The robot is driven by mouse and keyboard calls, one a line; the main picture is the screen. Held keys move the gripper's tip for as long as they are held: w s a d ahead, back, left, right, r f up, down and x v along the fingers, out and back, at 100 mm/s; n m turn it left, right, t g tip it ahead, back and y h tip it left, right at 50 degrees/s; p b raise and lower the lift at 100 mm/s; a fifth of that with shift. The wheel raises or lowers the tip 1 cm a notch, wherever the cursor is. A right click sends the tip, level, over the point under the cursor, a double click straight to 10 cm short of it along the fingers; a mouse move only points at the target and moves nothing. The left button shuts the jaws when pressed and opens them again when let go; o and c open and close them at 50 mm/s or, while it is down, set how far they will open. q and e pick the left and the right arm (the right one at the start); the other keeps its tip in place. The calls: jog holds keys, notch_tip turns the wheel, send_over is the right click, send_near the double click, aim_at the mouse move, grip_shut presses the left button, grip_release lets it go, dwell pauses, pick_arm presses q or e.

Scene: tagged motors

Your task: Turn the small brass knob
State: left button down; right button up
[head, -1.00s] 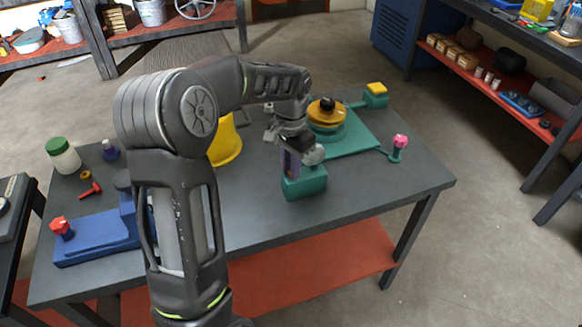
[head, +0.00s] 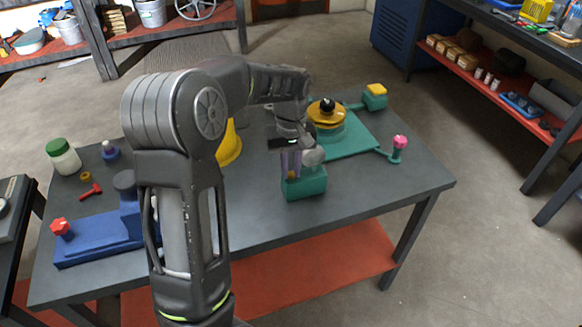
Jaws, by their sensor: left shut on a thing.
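The small brass knob (head: 292,174) shows only as a small brass-coloured patch on the front of the teal box unit (head: 305,186). My left gripper (head: 291,163) comes down over this unit and is shut on the knob. The fingers and wrist hide most of the knob and the upper part of the unit, so its angle cannot be read. My right gripper is out of view.
Behind stands a teal base (head: 352,144) with a brass disc (head: 327,113), a yellow-topped block (head: 375,96) and a pink knob (head: 400,141). A blue motor unit (head: 98,238), a jar (head: 63,156) and a yellow cone (head: 229,146) are left. The front right tabletop is clear.

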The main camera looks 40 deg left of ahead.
pick_arm(q)
jog(key=n, duration=0.5)
jog(key=shift+n+p, duration=0.3)
jog(key=shift+p, duration=0.1)
jog(key=n+p, duration=0.1)
jog(key=n, duration=0.3)
jog(key=shift+r+n, duration=0.1)
jog(key=shift+n, duration=0.2)
jog(key=n+p, duration=0.2)
jog(key=n, duration=0.3)
jog(key=shift+p, duration=0.35)
jog(key=n+p, duration=0.1)
jog(key=n, duration=0.1)
jog(key=shift+n, duration=0.4)
jog(key=shift+n+p, duration=0.75)
jog(key=shift+n, duration=0.35)
jog(key=c, duration=1.3)
grip_release()
jog(key=shift+c, duration=0.2)
